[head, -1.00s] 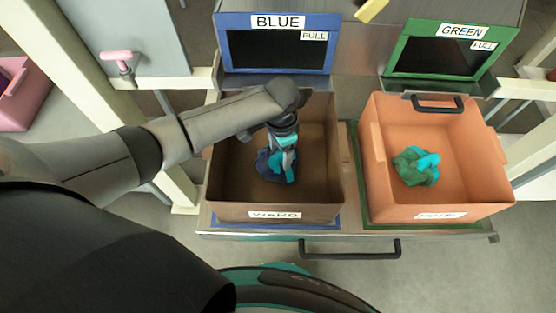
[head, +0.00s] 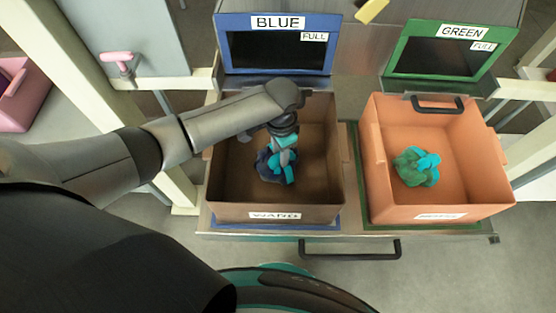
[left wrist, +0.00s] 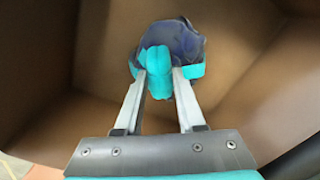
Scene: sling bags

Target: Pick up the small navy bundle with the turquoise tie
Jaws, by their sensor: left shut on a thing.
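The small navy bundle (head: 265,165) with its turquoise tie (head: 286,172) is in the brown bin (head: 320,180) below the BLUE sign. My left gripper (head: 284,158) reaches down into this bin from above and is shut on the bundle. In the left wrist view the two fingers (left wrist: 160,88) close on the turquoise tie (left wrist: 155,62), with the navy cloth (left wrist: 182,38) beyond it. Whether the bundle touches the bin floor cannot be told. My right gripper does not show.
An orange bin (head: 468,190) stands to the right and holds a green bundle with a turquoise tie (head: 412,170). Blue (head: 278,75) and green (head: 440,78) framed openings are behind the bins. The brown bin's walls surround my left gripper. A pink tub (head: 22,95) is at far left.

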